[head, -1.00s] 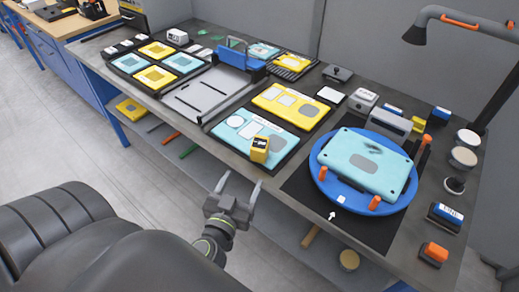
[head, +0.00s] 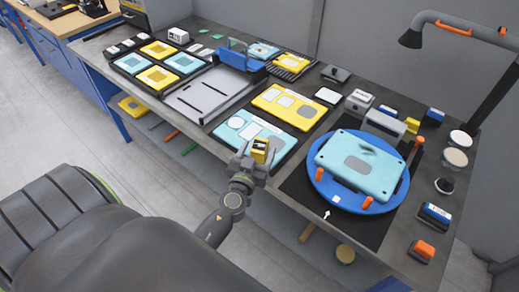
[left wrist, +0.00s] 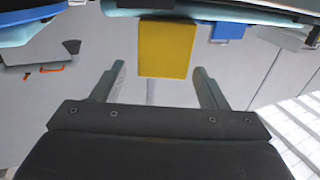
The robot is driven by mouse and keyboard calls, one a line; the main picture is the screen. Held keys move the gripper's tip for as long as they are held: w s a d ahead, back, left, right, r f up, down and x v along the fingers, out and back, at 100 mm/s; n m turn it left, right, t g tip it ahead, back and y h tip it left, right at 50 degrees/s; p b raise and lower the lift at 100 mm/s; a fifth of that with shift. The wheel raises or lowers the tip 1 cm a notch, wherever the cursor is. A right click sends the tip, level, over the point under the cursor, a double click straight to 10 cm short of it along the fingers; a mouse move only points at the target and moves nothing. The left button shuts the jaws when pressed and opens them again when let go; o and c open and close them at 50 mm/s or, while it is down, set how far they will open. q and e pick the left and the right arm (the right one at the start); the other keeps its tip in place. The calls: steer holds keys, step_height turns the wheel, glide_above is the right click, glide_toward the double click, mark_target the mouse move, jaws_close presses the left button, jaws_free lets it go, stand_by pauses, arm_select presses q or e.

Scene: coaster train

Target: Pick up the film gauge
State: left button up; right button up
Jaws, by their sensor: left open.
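The film gauge, which I take to be the small yellow block with a dark face (head: 260,150), stands at the front edge of the light-blue panel on the bench. In the left wrist view it is a plain yellow block (left wrist: 166,48) in line with the gap between the fingers. My left gripper (head: 256,158) is open at the gauge, one finger towards each side. In the left wrist view the fingertips (left wrist: 159,68) show clear gaps on both sides of the block. My right gripper is not in view.
The light-blue panel (head: 233,136) lies behind the gauge. A blue turntable (head: 324,187) carrying a light-blue case (head: 338,163) stands to the right on a black mat. A grey tray (head: 200,102) lies to the left. The bench front edge runs beneath my left gripper.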

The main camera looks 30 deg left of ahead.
mark_target(261, 142)
arm_select(q)
steer(key=p+x, duration=0.1)
steer(key=x, duration=0.3)
steer(key=shift+a+f, duration=0.15)
steer(key=shift+c, duration=0.5)
steer(key=shift+c, duration=1.2)
steer(key=c, duration=0.9)
steer(key=shift+c, duration=0.2)
